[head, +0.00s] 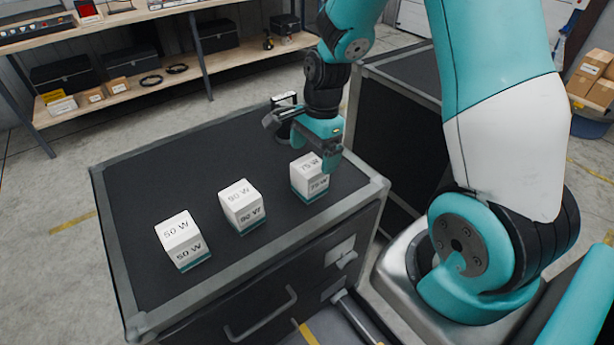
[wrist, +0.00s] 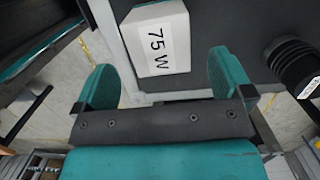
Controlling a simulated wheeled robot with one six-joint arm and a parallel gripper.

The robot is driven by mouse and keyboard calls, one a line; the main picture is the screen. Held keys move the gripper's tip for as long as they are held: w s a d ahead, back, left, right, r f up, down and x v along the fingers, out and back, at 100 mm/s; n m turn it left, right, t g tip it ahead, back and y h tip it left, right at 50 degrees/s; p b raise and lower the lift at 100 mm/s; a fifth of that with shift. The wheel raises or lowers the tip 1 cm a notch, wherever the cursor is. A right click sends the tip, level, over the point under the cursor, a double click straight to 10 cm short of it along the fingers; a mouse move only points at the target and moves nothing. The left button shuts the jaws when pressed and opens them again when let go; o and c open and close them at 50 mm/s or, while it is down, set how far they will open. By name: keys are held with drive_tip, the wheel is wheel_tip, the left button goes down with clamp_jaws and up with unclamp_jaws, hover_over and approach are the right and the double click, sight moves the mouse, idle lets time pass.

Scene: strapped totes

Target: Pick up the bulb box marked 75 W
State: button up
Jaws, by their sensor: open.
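The bulb box marked 75 W (head: 309,177) is a small white box with a teal base band, upright on the dark cabinet top near its right front edge. In the wrist view its white top with the 75 W label (wrist: 157,40) sits ahead of my gripper, between the lines of the two fingers. My gripper (head: 305,137) is open and empty, just above and behind the box in the head view. In the wrist view the teal fingers of my gripper (wrist: 168,80) stand apart, with nothing held between them. Whether a finger touches the box cannot be told.
A box marked 90 W (head: 242,205) and a box marked 50 W (head: 182,240) stand in a row to the left on the cabinet top (head: 145,185). The back left of the top is clear. Shelves (head: 190,72) with cases and small boxes stand behind.

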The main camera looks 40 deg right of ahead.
sight(310, 165)
drive_tip(key=shift+a+f+p, duration=0.2)
drive_tip(key=shift+f+p, duration=0.1)
drive_tip(key=shift+f, duration=0.65)
drive_tip(key=shift+a+f+p, duration=0.25)
drive_tip(key=shift+f, duration=0.7)
drive_tip(key=shift+a+f+p, duration=0.2)
drive_tip(key=shift+f+p, duration=0.1)
drive_tip(key=shift+f, duration=0.65)
drive_tip(key=c, duration=1.1)
drive_tip(key=shift+o, duration=0.2)
drive_tip(key=shift+r, duration=0.1)
